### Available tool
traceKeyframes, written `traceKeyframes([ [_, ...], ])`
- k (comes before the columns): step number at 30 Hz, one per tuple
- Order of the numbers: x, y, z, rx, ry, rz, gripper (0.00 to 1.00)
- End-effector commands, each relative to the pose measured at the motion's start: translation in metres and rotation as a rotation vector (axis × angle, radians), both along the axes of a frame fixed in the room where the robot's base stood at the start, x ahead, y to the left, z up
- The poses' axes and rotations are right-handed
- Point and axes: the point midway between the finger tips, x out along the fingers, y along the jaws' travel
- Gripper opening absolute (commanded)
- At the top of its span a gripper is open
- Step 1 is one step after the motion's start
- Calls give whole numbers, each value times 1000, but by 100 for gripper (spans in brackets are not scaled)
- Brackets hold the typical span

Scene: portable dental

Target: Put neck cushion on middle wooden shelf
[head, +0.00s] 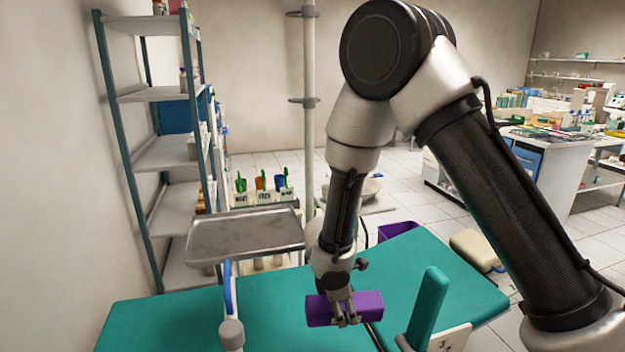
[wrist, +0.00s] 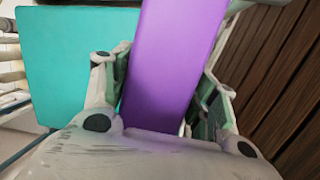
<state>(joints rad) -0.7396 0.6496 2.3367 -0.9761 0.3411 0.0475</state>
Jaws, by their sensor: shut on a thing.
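The purple block-shaped thing, which I take for the neck cushion (head: 371,304), is between the fingers of my gripper (head: 345,312), above the teal padded surface (head: 270,322) in the head view. In the wrist view the cushion (wrist: 172,60) runs lengthwise away from me, with one finger of my gripper (wrist: 168,78) on each side. My gripper is shut on it. Brown wooden slats (wrist: 285,85) show at the right of the wrist view. I cannot tell whether they belong to the wooden shelf. No clearly wooden shelf shows in the head view.
A grey metal tray (head: 246,236) stands left of my gripper, by a pole (head: 309,110). A tall shelf rack (head: 165,152) with pale boards is at the left. A teal upright pad (head: 427,305) is close on the right. A beige padded piece (head: 473,249) lies beyond.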

Motion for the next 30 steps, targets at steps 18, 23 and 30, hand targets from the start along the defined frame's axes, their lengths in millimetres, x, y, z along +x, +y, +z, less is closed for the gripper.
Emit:
traceKeyframes([
  [18, 87, -202, 51, 1, 1, -1379, 28],
  [23, 85, -214, 57, 0, 1, -1599, 28],
  [30, 85, -215, 58, -1, 1, -1634, 28],
])
